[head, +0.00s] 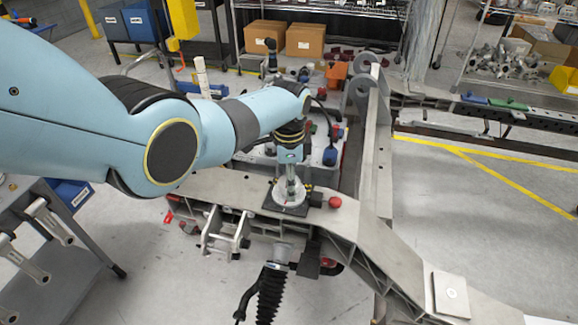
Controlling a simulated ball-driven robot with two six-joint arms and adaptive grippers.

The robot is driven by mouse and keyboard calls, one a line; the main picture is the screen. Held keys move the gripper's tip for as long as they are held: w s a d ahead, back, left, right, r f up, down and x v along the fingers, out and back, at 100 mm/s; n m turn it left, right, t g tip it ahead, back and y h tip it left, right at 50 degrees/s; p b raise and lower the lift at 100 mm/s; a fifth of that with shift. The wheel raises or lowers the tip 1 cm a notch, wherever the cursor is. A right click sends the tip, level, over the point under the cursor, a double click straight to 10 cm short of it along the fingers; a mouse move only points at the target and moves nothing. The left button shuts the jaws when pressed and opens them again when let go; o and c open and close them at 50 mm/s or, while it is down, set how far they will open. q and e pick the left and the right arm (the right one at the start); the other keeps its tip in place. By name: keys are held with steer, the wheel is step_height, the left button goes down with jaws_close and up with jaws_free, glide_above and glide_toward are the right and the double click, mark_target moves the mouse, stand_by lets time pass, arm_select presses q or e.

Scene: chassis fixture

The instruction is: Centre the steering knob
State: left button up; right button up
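My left arm comes in from the left, and its gripper (290,187) points down onto a pale round disc (291,197) on a small black base plate (268,203). The plate sits on the grey chassis frame. The fingertips are at the disc's middle, where any steering knob is largely hidden behind them. I cannot tell whether the fingers are shut on it or which way it leans. A red ball-shaped knob (335,202) stands just right of the plate, apart from the gripper. My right gripper is not in view.
The grey chassis beam (375,150) rises behind and to the right of the plate. A black ribbed boot (270,292) hangs in front. A metal bracket (226,232) is at the plate's left. A cart with metal arms (50,255) stands lower left. Open floor lies right.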

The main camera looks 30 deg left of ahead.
arm_select(q)
step_height(320, 180, up, 12)
steer(key=shift+f, duration=0.15)
stand_by(0.6)
